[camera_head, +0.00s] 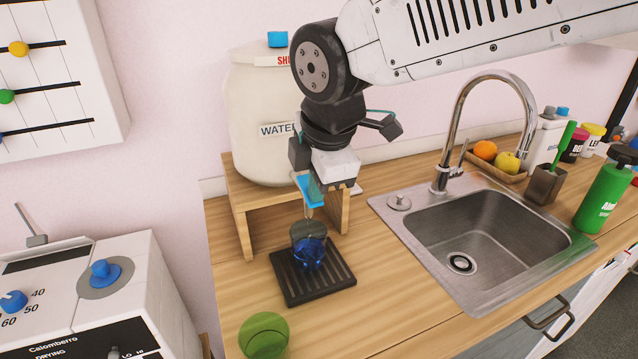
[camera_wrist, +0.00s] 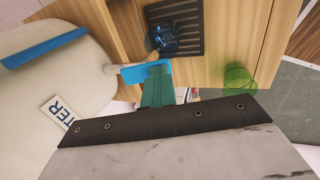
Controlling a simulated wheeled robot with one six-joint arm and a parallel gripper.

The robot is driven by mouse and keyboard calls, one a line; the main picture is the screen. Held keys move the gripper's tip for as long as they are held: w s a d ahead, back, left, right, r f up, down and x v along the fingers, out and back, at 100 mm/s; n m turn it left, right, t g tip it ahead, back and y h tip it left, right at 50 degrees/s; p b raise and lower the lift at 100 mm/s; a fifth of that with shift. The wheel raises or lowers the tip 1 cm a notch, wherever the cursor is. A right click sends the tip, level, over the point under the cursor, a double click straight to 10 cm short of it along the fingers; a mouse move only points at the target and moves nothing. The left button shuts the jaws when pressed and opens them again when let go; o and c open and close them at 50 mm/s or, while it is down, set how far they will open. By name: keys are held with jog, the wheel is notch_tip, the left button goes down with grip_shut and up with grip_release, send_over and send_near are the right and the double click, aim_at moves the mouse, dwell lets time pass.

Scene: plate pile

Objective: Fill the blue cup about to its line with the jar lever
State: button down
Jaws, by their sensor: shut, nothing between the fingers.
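The large cream water jar (camera_head: 262,100) with a blue cap stands on a wooden stand. Its blue lever (camera_wrist: 147,73) shows in the wrist view, right at the tips of my gripper. My gripper (camera_head: 310,190) is shut, with no object between its fingers, and points down in front of the jar; its fingers (camera_wrist: 158,90) appear to touch the lever. The blue cup (camera_head: 309,252) stands upright on a black slatted tray (camera_head: 290,292), below the lever. It also shows in the wrist view (camera_wrist: 168,40). Its line and water level cannot be made out.
A green cup (camera_head: 264,335) stands on the counter in front of the tray. The wooden stand (camera_head: 242,205) surrounds the space behind the cup. A steel sink (camera_head: 480,235) and faucet (camera_head: 440,180) are to the right. A green bottle (camera_head: 604,200) stands beyond the sink.

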jog(key=shift+r, duration=0.8)
notch_tip(320, 180, up, 14)
jog(key=shift+s+d, duration=0.15)
jog(key=shift+s, duration=0.2)
dwell(0.3)
